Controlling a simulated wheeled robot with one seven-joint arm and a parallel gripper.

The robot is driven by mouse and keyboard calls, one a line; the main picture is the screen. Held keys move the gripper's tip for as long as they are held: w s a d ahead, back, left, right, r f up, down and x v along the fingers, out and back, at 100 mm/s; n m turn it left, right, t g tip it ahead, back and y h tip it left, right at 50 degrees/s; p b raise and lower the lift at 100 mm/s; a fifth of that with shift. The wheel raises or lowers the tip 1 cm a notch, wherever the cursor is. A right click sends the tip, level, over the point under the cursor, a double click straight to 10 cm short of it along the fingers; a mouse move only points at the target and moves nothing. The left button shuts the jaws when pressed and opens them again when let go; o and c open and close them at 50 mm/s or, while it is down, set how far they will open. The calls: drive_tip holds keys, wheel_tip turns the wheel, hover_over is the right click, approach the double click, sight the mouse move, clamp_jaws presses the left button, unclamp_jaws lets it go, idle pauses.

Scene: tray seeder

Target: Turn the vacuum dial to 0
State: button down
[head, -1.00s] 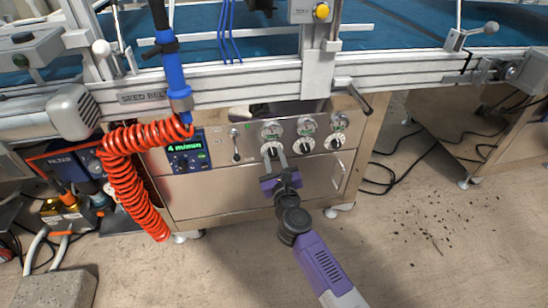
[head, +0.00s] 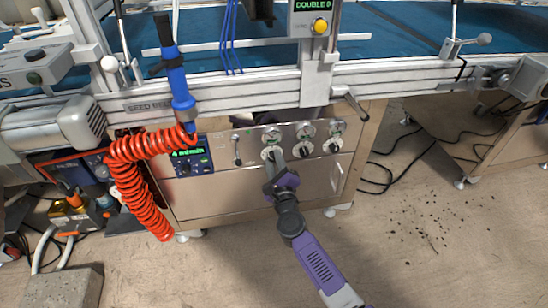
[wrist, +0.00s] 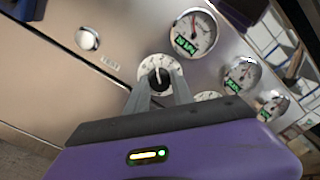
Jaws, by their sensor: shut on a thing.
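A row of white round dials with black knobs sits on the steel front panel. The leftmost dial (head: 268,154) has my gripper (head: 274,158) at it. In the wrist view this dial (wrist: 150,72) stands between the two grey fingertips of my gripper (wrist: 160,80), which are shut on its knob. The fingers hide the dial's lower part, and its numbers are too small to read. A gauge (head: 272,134) sits right above it; in the wrist view that gauge (wrist: 193,33) has a red needle and a green readout. Labels naming the dials are not readable.
The middle dial (head: 305,150) and right dial (head: 333,146) are close to the right of my gripper. A blue display (head: 190,155) and a small lever (head: 238,150) lie left. A red coiled hose (head: 140,185) hangs further left. A metal rail (head: 230,85) runs above.

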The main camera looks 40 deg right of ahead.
drive_tip(key=n+p, duration=0.2)
drive_tip(key=n, duration=0.2)
drive_tip(key=shift+r+n, duration=0.1)
drive_tip(key=shift+n, duration=0.2)
drive_tip(key=shift+n+p, duration=0.9)
drive_tip(key=shift+n, duration=0.7)
drive_tip(key=shift+f+n, duration=0.2)
drive_tip(key=shift+n, duration=0.1)
drive_tip(key=c, duration=1.1)
unclamp_jaws()
drive_tip(key=shift+s+r, duration=0.1)
drive_tip(key=p+v, duration=0.3)
drive_tip(key=v, duration=0.4)
drive_tip(key=shift+s+a, duration=0.25)
